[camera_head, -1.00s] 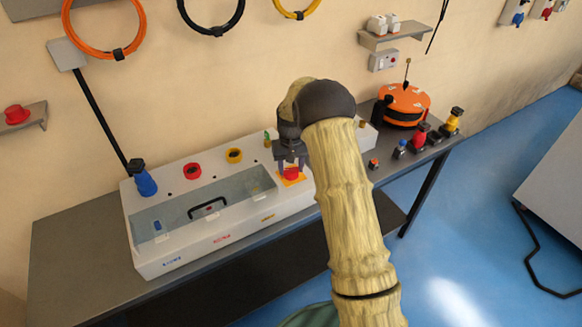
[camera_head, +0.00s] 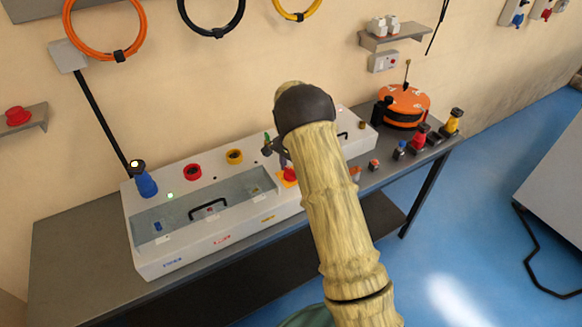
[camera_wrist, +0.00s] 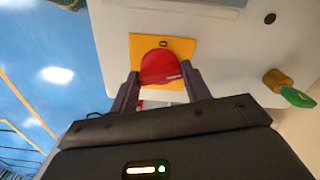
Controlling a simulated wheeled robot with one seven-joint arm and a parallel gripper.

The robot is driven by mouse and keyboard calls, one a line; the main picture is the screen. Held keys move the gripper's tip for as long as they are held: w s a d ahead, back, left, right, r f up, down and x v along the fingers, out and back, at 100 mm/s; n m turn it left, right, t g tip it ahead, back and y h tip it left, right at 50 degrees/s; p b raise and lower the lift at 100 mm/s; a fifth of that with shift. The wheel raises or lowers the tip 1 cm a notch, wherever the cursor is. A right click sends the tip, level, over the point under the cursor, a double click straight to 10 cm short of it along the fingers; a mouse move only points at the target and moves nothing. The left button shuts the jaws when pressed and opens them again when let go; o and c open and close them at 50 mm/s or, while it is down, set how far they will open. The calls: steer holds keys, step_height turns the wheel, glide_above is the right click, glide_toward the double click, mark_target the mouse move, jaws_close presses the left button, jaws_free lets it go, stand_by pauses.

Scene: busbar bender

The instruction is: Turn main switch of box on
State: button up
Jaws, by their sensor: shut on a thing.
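The white box (camera_head: 190,250) stands on the grey table, with a clear-lidded compartment and a black handle. Its red main switch knob (camera_wrist: 160,67) sits on a yellow plate (camera_wrist: 178,47) in the wrist view. In the head view, the red knob (camera_head: 290,174) and yellow plate are partly hidden by my arm. My gripper (camera_wrist: 161,76) is shut on the red knob, one finger on each side. In the head view, most of my gripper is hidden behind my wrist.
A blue plug (camera_head: 145,183) with a black cable stands at the box's left end. Red (camera_head: 192,171) and yellow (camera_head: 234,156) sockets are on the box top. A green-tipped key-like part (camera_wrist: 296,96) is near my gripper. An orange reel (camera_head: 404,104) and several plugs stand at right.

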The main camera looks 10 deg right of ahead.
steer(key=m, duration=0.3)
steer(key=shift+w+r+p, duration=0.1)
steer(key=shift+r+p, duration=0.05)
steer(key=shift+p, duration=0.15)
steer(key=shift+m, duration=0.4)
steer(key=o, duration=1)
step_height(320, 180, up, 17)
steer(key=b, duration=0.2)
steer(key=shift+r+b, duration=0.15)
steer(key=shift+b, duration=0.2)
steer(key=shift+d, duration=0.1)
